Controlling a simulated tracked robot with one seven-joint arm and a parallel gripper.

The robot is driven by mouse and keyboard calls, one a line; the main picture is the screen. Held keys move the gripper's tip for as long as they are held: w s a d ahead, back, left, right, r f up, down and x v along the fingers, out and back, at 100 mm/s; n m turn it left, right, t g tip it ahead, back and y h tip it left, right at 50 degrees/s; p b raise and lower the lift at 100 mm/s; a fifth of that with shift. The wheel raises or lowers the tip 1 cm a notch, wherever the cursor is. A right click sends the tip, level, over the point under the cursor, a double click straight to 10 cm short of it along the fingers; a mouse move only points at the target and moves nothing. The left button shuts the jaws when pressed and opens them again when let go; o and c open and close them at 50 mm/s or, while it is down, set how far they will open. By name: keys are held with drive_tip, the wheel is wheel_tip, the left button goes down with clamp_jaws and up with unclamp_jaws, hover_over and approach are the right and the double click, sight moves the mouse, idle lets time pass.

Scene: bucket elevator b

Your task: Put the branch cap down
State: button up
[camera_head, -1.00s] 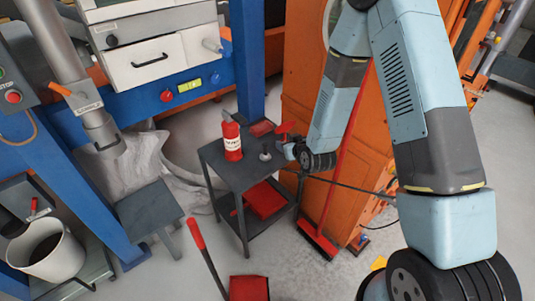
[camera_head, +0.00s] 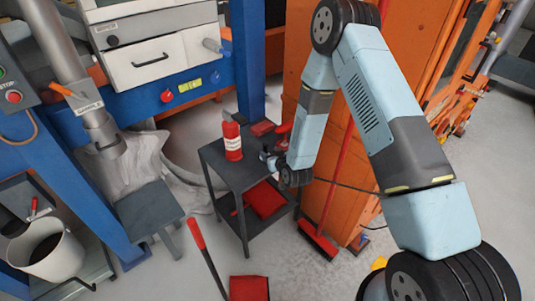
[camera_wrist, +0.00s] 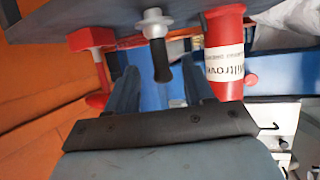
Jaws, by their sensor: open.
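The branch cap appears to be the small pale metal piece with a black grip (camera_wrist: 158,45) in the wrist view. That view is upside down, and the cap stands on the dark top of a small cart (camera_head: 240,178) with its grip pointing away from the surface. In the head view my gripper (camera_head: 270,160) is at the right edge of the cart top, where the cap is hard to make out.
A red bottle (camera_head: 232,143) with a white label stands on the cart, close beside the fingers in the wrist view (camera_wrist: 224,60). A red item (camera_head: 283,130) is at the cart's far right. An orange cabinet (camera_head: 345,170) and red broom (camera_head: 318,243) stand to the right.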

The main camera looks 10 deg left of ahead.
sight(267, 151)
drive_tip(key=shift+x, duration=3)
drive_tip(key=shift+c, duration=0.3)
clamp_jaws()
